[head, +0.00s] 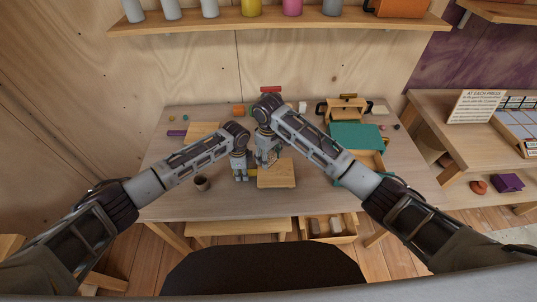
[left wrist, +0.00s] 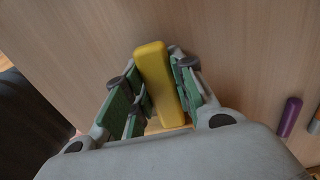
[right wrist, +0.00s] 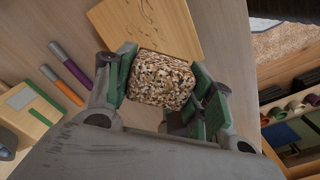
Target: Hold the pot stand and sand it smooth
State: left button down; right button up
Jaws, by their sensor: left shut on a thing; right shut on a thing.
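The pot stand appears to be the square light-wood board (head: 280,178) lying flat at the table's front middle; it also shows in the right wrist view (right wrist: 110,22) with a few dark marks. My left gripper (head: 241,178) is at the board's left edge, shut on a rounded yellow bar (left wrist: 153,75). A strip of pale wood shows behind the bar; whether the bar touches the board I cannot tell. My right gripper (head: 267,162) is over the board's rear left part, shut on a speckled brown-and-white block (right wrist: 160,80). Whether the block touches the board is hidden.
A teal mat (head: 352,135) and a wooden box (head: 343,105) are at right. Purple (right wrist: 62,55) and orange (right wrist: 63,92) sticks lie nearby. An open drawer (head: 328,230) holds blocks below.

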aim_at(289, 170)
jog(key=shift+f, duration=2.75)
jog(key=shift+d+f, duration=0.5)
jog(key=shift+f, duration=0.2)
jog(key=shift+c, duration=0.3)
jog(key=shift+s+d, duration=0.2)
jog(key=shift+d, duration=3.55)
jog(key=shift+w+a, duration=0.15)
jog(key=shift+a, duration=4)
jog(key=shift+w+a, duration=0.1)
jog(key=shift+w, duration=0.4)
jog(key=shift+d, duration=4.25)
jog(key=shift+a, duration=4.35)
jog(key=shift+d+r, duration=0.1)
jog(key=shift+r, duration=4.1)
